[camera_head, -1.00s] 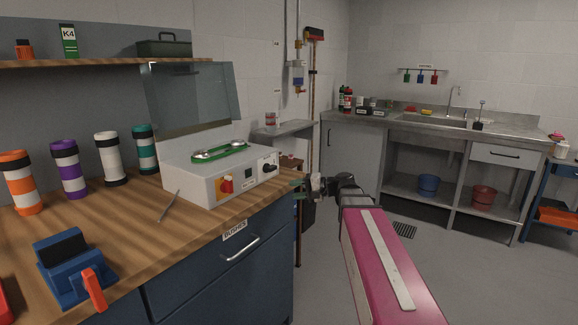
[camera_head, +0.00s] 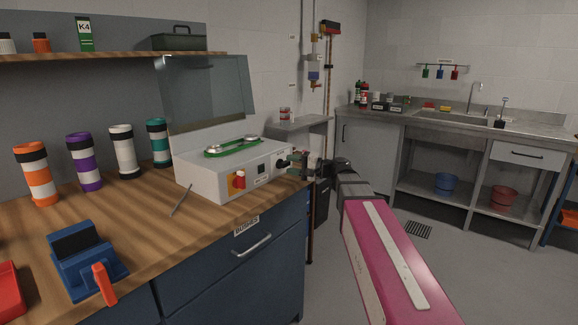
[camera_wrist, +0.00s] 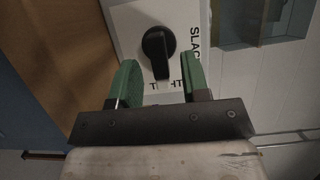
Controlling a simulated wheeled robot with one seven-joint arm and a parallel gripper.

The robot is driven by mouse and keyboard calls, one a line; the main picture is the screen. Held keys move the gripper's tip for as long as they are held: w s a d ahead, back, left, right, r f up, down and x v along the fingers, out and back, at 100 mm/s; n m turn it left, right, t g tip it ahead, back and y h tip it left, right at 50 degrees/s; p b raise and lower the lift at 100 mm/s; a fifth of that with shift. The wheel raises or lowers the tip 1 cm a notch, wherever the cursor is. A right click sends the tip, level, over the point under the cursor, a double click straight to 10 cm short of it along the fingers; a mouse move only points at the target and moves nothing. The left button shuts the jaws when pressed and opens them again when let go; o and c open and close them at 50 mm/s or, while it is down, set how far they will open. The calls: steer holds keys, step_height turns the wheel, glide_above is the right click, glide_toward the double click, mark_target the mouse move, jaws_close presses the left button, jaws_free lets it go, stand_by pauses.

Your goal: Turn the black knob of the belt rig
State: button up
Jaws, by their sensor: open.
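The belt rig (camera_head: 208,182) is a white box on the wooden bench, with a green belt (camera_head: 232,147) over two pulleys on top and a raised clear shield. Its black knob (camera_head: 282,163) sits at the right of the front panel. In the wrist view the black knob (camera_wrist: 157,44) has its bar close to upright in the picture, lower end slightly right, beside the lettering "SLAC". My gripper (camera_head: 298,166) is at the front panel by the knob. In the wrist view my gripper (camera_wrist: 160,76) is open, its green fingers either side of the knob's lower end, with no visible contact.
A red switch on yellow (camera_head: 237,181) is left of the knob. A thin rod (camera_head: 181,199) lies by the rig. A blue device with an orange lever (camera_head: 88,262) and several banded tubes (camera_head: 124,151) stand left. Floor to the right is open.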

steer(key=shift+w+a, duration=0.15)
steer(key=shift+a, duration=0.55)
jaws_close()
